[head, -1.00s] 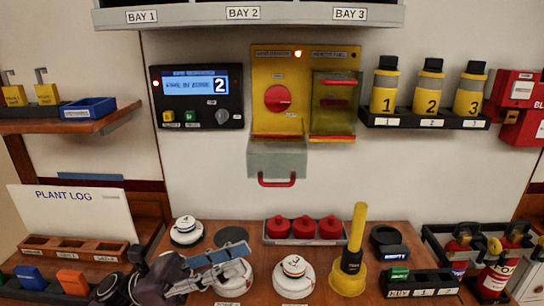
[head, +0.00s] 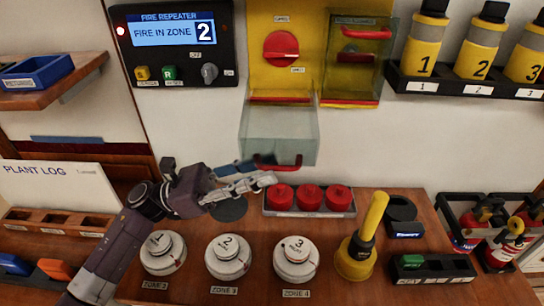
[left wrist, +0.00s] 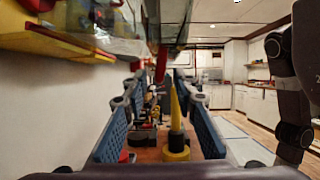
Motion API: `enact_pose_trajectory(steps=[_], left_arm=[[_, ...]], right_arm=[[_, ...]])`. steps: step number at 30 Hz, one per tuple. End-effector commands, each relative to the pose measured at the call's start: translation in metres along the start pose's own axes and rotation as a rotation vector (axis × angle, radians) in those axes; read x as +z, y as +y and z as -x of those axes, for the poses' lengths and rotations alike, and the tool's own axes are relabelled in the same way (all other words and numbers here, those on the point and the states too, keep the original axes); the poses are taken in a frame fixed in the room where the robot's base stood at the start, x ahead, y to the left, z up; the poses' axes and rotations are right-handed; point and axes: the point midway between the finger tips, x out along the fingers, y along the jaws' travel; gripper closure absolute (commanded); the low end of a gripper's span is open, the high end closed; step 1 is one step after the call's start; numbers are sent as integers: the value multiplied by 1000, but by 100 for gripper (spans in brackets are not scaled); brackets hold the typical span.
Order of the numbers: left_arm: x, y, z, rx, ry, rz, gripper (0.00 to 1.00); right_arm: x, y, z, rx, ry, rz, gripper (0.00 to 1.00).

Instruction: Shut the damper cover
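A clear damper cover (head: 277,134) hangs swung down and open below the red knob (head: 281,48) on the yellow panel (head: 318,20). Its red handle (head: 288,168) is at its lower front edge. My left gripper (head: 266,172) reaches in from the left, its fingertips at the handle's left end. In the left wrist view, its two blue finger pads (left wrist: 160,120) are spread, with the red handle (left wrist: 161,64) showing ahead between them, near their tips. I cannot tell whether they touch it. My right gripper is not in view.
A second clear cover (head: 356,70) stands upright over the panel's right half. Below are red-capped items in a tray (head: 310,212), white round detectors (head: 228,257) and a tall yellow tool (head: 367,240). Numbered bottles (head: 426,42) stand on a shelf at right.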

Motion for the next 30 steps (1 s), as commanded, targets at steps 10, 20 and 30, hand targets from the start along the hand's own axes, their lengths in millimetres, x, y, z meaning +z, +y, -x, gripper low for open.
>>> enact_pose_trajectory(steps=[10, 20, 30], left_arm=[[-1, 0, -23, 1, 1, 1, 74], [-1, 0, -22, 1, 1, 1, 93], [-1, 0, -22, 1, 1, 1, 100]], right_arm=[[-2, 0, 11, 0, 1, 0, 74], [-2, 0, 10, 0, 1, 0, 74], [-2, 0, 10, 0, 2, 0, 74]])
